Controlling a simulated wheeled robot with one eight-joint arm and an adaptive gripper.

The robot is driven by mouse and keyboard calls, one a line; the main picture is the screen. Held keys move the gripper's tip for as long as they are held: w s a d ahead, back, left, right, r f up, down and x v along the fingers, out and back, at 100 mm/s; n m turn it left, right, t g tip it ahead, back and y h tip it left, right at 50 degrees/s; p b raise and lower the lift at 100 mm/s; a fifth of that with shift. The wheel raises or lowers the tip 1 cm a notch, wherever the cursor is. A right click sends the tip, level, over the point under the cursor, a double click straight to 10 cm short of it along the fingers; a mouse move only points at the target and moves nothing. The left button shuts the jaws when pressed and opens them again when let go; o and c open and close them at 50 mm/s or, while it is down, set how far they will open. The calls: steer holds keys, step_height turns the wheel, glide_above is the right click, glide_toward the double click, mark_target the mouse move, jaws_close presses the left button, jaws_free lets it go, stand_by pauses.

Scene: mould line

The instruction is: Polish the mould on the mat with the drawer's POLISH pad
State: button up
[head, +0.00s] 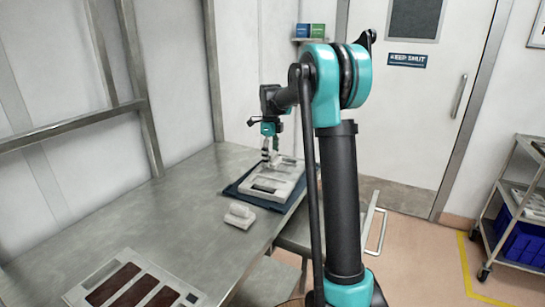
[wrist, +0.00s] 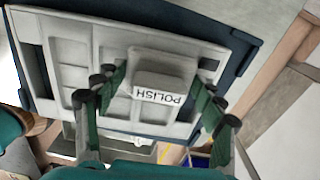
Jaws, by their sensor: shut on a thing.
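The mould (head: 285,188) is a pale grey plate with raised panels and recesses. It lies on the dark blue mat (head: 235,190) on the metal bench; the wrist view shows the mould (wrist: 75,80) and mat (wrist: 232,60) too. My gripper (head: 269,155) is over the mould's far part. In the wrist view my gripper (wrist: 160,85) has its green fingers on both sides of a pale block labelled POLISH (wrist: 163,92), shut on it. The pad is over the mould's face; whether it touches the mould I cannot tell.
A white block (head: 239,214) stands on the bench in front of the mat. A tray with dark red panels (head: 150,280) lies at the near left. An open drawer with a handle (head: 376,230) juts out at the bench's right. A trolley (head: 510,210) stands far right.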

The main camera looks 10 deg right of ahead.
steer(key=shift+s+a, duration=0.35)
steer(key=shift+s, duration=0.2)
steer(key=shift+s+a, duration=0.35)
steer(key=shift+s, duration=0.2)
steer(key=shift+s, duration=0.1)
steer(key=shift+s+a, duration=0.75)
steer(key=shift+s, duration=0.5)
steer(key=shift+s+a, duration=0.75)
steer(key=shift+s, duration=0.5)
steer(key=shift+s+a, duration=0.75)
steer(key=shift+s, duration=0.5)
steer(key=shift+w+d, duration=1.05)
steer(key=shift+w, duration=0.65)
steer(key=shift+w+d, duration=1)
steer(key=shift+w, duration=0.75)
steer(key=shift+w+d, duration=1.05)
steer(key=shift+w, duration=0.65)
steer(key=shift+s+a, duration=0.8)
steer(key=shift+s, duration=0.5)
steer(key=shift+s+a, duration=0.75)
steer(key=shift+s, duration=0.5)
steer(key=shift+s+a, duration=0.8)
steer(key=shift+s, duration=0.5)
steer(key=shift+s+a, duration=0.4)
steer(key=shift+s, duration=0.25)
steer(key=shift+s+a, duration=0.35)
steer(key=shift+s, duration=0.3)
